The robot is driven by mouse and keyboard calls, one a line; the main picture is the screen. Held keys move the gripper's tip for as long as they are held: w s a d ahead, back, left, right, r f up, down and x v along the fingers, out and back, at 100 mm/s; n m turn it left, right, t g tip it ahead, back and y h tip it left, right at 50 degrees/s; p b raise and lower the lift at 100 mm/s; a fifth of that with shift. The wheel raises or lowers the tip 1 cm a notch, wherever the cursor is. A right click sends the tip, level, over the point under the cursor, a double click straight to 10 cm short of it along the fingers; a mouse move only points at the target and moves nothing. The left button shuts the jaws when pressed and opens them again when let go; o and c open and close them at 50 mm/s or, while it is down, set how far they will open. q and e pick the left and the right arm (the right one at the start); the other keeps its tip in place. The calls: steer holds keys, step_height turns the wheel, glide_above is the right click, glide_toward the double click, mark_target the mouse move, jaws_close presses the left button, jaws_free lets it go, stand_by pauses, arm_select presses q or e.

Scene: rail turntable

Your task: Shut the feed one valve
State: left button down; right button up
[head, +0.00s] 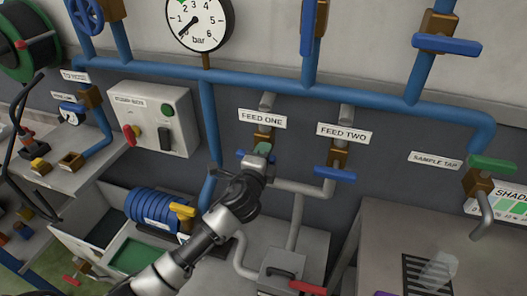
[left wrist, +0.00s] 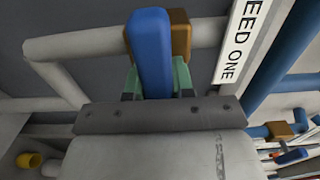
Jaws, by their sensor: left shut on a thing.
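The feed one valve has a brass body (head: 263,138) below the FEED ONE label (head: 262,119). A little of its blue handle (head: 241,154) shows beside my left gripper (head: 260,151); the rest is hidden. In the left wrist view the blue handle (left wrist: 150,45) sits between the two green fingers of my left gripper (left wrist: 157,82), which is shut on it. The brass body (left wrist: 181,35) shows just behind the handle. There the handle lies across the pale pipe (left wrist: 80,43). My right gripper is not in view.
The feed two valve's blue handle (head: 335,174) is close on the right, lying crosswise to its pipe. A pressure gauge (head: 199,22) and a blue main pipe (head: 270,83) are above. A pump (head: 155,206) and a red-handled valve (head: 307,287) are below.

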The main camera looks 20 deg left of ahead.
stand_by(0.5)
arm_select(q)
steer(key=c, duration=1)
jaws_free()
steer(key=shift+o, duration=0.2)
steer(key=s+b, duration=0.2)
steer(key=s, duration=0.8)
steer(key=shift+s+a, duration=0.2)
steer(key=shift+s, duration=0.2)
